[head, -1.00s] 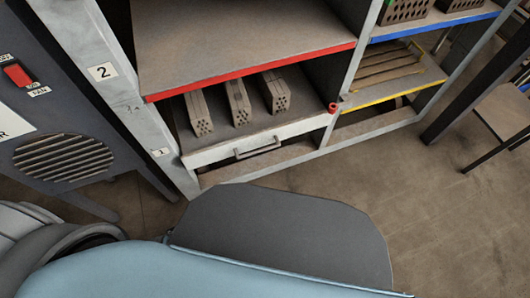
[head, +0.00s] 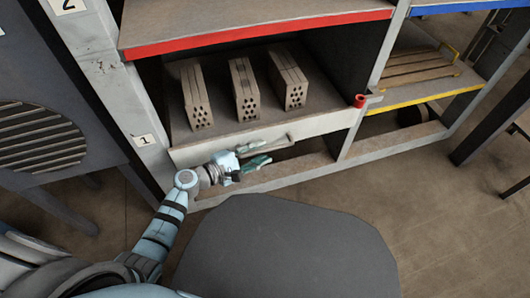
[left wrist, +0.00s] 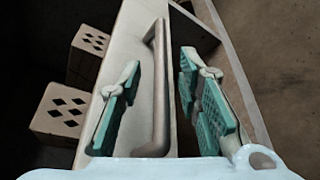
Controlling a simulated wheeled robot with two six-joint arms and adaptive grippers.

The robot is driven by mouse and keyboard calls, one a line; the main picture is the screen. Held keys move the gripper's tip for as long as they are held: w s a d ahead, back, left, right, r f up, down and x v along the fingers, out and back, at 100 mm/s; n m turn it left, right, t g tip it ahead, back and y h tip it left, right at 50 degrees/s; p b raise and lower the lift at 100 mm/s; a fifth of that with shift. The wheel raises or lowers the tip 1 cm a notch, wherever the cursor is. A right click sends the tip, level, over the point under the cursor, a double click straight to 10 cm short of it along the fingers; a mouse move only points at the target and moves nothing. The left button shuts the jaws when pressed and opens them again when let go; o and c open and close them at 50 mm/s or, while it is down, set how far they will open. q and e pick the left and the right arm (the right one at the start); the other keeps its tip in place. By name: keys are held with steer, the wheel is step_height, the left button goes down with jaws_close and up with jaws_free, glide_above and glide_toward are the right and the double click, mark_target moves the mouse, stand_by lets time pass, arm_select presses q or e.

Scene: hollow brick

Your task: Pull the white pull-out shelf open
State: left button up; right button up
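The white pull-out shelf (head: 325,127) is at the bottom left of the rack, its front about in line with the rack frame. Three hollow bricks (head: 246,97) stand on it. Its grey bar handle (head: 283,141) is partly hidden by my left gripper (head: 262,154) in the head view. In the left wrist view, the handle (left wrist: 158,95) runs lengthwise between the two teal finger pads of my left gripper (left wrist: 160,80). The fingers are open, with visible gaps on both sides of the bar. My right gripper is not in view.
A red-edged shelf (head: 250,34) lies above the bricks. A small red knob (head: 360,101) sits on the post right of the white shelf. A dark grey cabinet with a vent (head: 35,135) stands at left. The floor (head: 430,220) to the right is open.

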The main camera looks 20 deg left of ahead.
arm_select(q)
steer(key=shift+b+x, duration=0.3)
steer(key=shift+x, duration=1.1)
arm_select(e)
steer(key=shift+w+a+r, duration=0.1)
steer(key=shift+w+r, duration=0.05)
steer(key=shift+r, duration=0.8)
arm_select(q)
steer(key=shift+c, duration=0.5)
jaws_close()
